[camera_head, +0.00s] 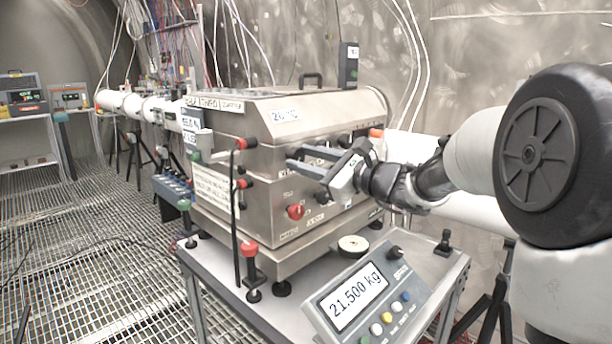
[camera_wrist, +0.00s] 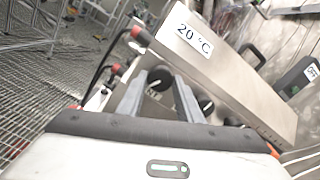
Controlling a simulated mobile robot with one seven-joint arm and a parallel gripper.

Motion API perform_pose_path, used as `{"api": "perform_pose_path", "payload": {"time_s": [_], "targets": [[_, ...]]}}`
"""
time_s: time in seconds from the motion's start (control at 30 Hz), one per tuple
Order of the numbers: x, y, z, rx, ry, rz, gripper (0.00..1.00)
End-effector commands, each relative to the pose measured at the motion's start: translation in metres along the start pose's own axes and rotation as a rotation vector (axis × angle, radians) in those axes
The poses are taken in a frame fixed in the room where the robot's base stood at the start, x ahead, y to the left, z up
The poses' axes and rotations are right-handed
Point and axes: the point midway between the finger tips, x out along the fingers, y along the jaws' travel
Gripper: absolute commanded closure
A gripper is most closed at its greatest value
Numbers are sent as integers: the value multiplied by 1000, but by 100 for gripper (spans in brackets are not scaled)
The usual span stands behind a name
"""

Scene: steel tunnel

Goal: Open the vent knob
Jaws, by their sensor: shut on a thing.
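A steel box-shaped device (camera_head: 262,200) with a "20 °C" label stands on a table and carries several knobs on its front. My gripper (camera_head: 293,161) reaches in from the right, at the upper part of that front. In the wrist view, my two grey fingers stand on either side of a round black knob (camera_wrist: 159,79) and are shut on it. In the head view my fingers hide this knob. Another black knob (camera_wrist: 206,104) sits just right of my right finger. The small labels are too blurred to tell which knob is marked vent.
A red knob (camera_head: 296,211) is low on the front, and more red knobs are at the left corner. White pipes run behind.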

Motion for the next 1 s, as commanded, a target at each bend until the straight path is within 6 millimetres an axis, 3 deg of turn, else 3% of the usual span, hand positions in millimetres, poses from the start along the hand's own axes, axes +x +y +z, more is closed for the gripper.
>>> {"api": "perform_pose_path", "payload": {"time_s": [0.33,0.87,0.9,1.0], "targets": [[0,1,-2,-129,2,1,90],[0,0,-1,-148,2,1,90],[0,0,-1,-148,2,1,61],[0,0,-1,-147,2,1,49]]}}
